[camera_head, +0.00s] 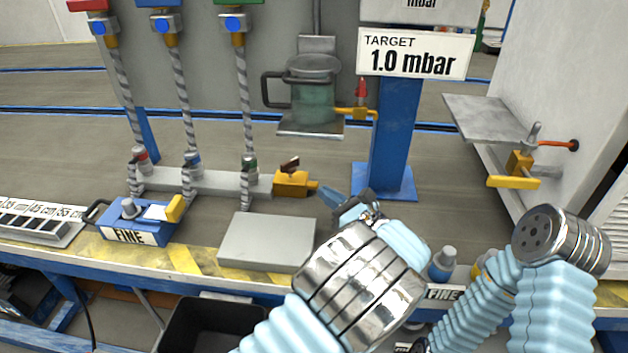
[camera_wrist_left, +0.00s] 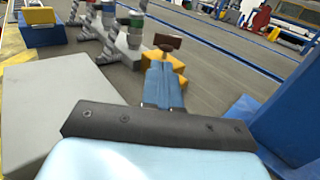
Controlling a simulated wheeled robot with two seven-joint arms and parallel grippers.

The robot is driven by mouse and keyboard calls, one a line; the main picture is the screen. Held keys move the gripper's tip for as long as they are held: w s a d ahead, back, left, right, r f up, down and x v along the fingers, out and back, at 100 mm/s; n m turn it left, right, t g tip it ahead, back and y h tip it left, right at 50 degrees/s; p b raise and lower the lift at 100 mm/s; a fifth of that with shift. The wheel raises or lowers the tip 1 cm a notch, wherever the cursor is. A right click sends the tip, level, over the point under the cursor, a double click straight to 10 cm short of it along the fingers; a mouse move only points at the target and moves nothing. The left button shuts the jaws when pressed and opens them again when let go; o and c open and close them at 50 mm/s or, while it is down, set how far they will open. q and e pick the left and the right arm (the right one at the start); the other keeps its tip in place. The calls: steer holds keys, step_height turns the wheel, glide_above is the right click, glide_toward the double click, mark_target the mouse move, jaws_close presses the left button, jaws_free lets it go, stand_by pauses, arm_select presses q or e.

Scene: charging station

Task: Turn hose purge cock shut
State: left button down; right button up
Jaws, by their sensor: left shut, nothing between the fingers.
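The cock with a brown handle (camera_head: 289,166) on a yellow body (camera_head: 291,184) sits at the right end of the grey manifold bar (camera_head: 215,181), where the hoses come down. It also shows in the left wrist view, with the brown handle (camera_wrist_left: 168,41) standing above the yellow body (camera_wrist_left: 178,62). My left gripper (camera_head: 327,195) is shut and empty, just right of the cock. In the left wrist view its blue fingers (camera_wrist_left: 163,78) point at the yellow body and partly cover it. I cannot tell if they touch. My right gripper is not in view.
A grey plate (camera_head: 267,241) lies in front of the cock. A blue post (camera_head: 393,140) stands to its right. A blue FINE box (camera_head: 138,230) is at left. Another yellow valve (camera_head: 520,165) is on the right wall. A green vessel (camera_head: 312,97) is behind.

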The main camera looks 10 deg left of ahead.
mark_target(286, 165)
arm_select(q)
steer(key=x, duration=1.2)
steer(key=shift+w+a, duration=0.2)
